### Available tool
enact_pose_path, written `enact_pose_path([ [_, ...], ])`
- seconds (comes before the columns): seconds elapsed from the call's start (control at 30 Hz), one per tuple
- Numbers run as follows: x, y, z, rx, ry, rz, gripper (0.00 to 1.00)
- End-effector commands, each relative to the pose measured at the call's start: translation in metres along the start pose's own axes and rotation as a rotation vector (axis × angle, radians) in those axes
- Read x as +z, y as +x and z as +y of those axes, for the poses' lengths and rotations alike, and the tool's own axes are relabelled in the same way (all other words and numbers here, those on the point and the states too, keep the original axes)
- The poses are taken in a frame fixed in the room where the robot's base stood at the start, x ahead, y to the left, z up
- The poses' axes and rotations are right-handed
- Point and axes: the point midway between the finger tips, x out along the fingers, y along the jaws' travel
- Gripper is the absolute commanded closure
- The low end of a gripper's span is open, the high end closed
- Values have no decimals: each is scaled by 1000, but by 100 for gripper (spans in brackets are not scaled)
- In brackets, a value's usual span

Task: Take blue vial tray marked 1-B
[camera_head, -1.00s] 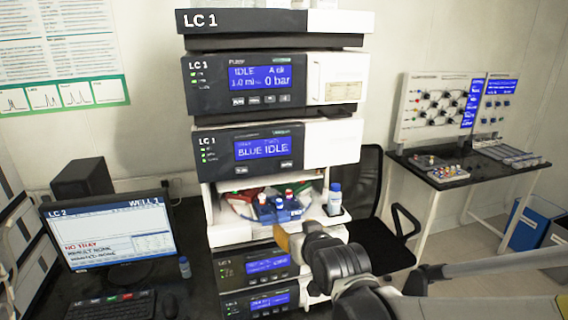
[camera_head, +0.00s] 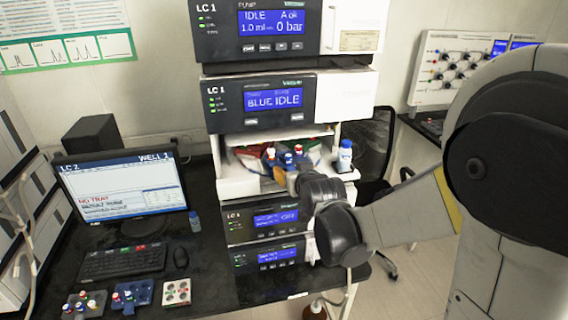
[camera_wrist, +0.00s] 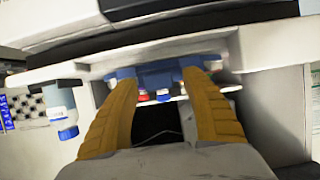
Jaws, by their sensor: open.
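A blue vial tray (camera_head: 268,163) with red-capped, blue-capped and white-capped vials sits in the open bay of the LC 1 stack; I cannot read a mark on it. In the wrist view the blue tray (camera_wrist: 155,72) lies across the far ends of my fingers. My gripper (camera_wrist: 158,85) is open, with one yellow finger toward each side of the tray; whether they touch it I cannot tell. In the head view my gripper (camera_head: 292,181) is at the tray's front, and my wrist hides part of it.
A blue-capped bottle (camera_head: 345,157) stands right of the bay and shows at left in the wrist view (camera_wrist: 63,112). Another blue vial tray (camera_head: 133,294), a grey one (camera_head: 85,304) and a white one (camera_head: 177,292) lie on the desk. A monitor (camera_head: 122,186) reads "NO TRAY".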

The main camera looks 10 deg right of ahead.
Motion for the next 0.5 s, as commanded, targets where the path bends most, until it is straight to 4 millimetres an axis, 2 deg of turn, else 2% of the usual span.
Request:
enact_pose_path([
  [0.17, 0, 0, 0, 0, 0, 0, 44],
  [0.33, 0, 0, 0, 0, 0, 0, 95],
  [0.37, 0, -1, 0, 0, 0, 0, 100],
  [0.5, 0, -1, 0, 0, 0, 0, 100],
])
